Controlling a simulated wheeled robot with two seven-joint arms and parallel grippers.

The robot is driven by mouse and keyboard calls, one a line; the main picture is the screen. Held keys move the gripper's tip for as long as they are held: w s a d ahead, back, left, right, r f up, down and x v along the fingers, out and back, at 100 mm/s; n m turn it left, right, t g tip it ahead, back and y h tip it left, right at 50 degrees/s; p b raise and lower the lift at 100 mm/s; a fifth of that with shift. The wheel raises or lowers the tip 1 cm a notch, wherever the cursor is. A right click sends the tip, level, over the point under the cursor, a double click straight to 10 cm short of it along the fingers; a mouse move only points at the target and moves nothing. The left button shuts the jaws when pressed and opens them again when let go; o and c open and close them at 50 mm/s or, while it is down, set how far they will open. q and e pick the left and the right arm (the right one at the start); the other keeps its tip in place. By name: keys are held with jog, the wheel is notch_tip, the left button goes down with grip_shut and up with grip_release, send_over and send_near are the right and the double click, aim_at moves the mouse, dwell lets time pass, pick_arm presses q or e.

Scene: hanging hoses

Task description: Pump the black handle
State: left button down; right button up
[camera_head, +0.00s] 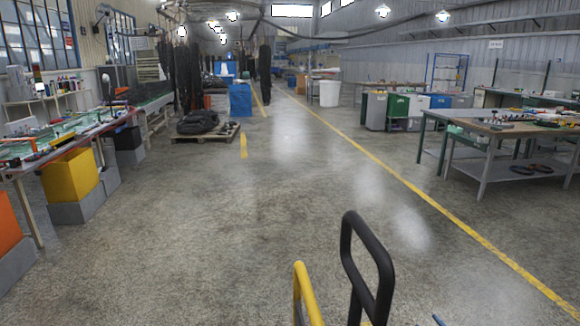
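The black handle (376,245) is a closed loop standing upright and tilted at the bottom of the head view, right of centre. Its lower end is cut off by the frame edge. Just left of it and lower stands a yellow bar (310,293), bent over at the top, also cut off below. The handle and the bar look apart in the picture. Neither of my grippers shows in the head view, and nothing is seen holding the handle.
A small blue piece (438,320) shows at the bottom edge; I cannot tell what it is. Open concrete floor lies ahead, crossed by a yellow line (440,210). A pallet (205,136) holds black coils.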

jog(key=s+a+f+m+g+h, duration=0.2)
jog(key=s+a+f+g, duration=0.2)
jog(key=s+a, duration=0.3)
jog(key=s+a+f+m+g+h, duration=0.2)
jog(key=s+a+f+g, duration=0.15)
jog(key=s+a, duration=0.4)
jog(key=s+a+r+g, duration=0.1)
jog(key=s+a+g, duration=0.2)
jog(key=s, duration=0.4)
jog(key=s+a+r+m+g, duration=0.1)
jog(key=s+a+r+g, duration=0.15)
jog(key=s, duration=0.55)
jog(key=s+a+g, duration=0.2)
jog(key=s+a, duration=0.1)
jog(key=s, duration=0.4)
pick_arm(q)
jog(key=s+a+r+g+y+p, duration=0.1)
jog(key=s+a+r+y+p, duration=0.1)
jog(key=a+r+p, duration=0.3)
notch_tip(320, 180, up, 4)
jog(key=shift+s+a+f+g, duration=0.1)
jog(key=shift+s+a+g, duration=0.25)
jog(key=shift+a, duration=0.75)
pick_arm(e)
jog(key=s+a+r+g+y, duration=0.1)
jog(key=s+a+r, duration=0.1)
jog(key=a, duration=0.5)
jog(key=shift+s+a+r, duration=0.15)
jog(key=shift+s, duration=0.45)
